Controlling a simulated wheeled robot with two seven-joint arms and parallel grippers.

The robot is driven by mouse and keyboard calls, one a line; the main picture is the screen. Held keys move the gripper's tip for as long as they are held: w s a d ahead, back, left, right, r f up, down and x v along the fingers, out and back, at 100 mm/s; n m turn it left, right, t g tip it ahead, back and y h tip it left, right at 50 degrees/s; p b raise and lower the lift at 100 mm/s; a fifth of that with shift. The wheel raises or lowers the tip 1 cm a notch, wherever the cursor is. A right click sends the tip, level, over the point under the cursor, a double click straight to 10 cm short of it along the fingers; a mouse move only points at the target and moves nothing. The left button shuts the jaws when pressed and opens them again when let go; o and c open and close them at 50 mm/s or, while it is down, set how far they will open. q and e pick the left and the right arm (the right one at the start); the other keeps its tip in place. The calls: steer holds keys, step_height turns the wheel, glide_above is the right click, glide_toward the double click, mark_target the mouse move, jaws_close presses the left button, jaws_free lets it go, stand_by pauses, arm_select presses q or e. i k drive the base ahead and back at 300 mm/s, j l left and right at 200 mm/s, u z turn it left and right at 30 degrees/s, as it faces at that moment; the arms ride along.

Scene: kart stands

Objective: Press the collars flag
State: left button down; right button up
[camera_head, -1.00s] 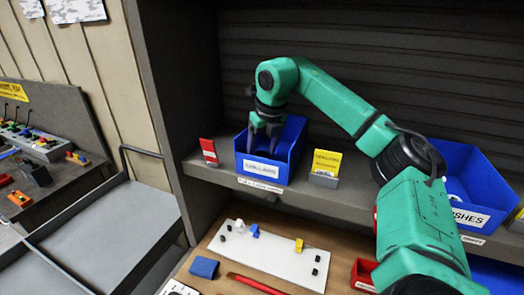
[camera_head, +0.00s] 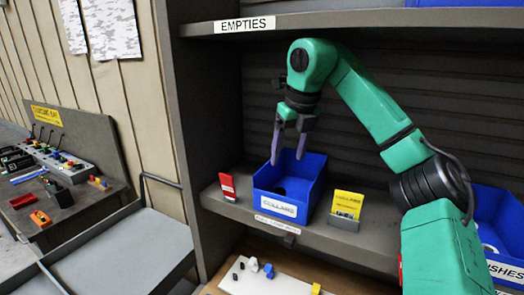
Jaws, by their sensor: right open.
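The blue bin (camera_head: 278,208), with a white label that seems to read COLLARS, stands on the shelf. A red flag card (camera_head: 228,186) stands upright just left of it. A yellow card (camera_head: 346,206) in a small holder stands to its right; its print is too small to read. I cannot tell which card is the collars flag. My right gripper (camera_head: 287,157) is open, its two grey fingers pointing down at the bin's back rim, with nothing between them. A dark round thing shows inside the bin. My left gripper is out of view.
An upper shelf labelled EMPTIES (camera_head: 247,25) runs above my arm. Another blue bin (camera_head: 500,222) stands at the right, partly behind my arm. A white board (camera_head: 258,283) with small parts lies below the shelf. A side bench (camera_head: 72,205) is at the left.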

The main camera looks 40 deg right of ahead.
mark_target(227, 181)
steer(key=k+j, duration=1.15)
steer(key=j, duration=0.25)
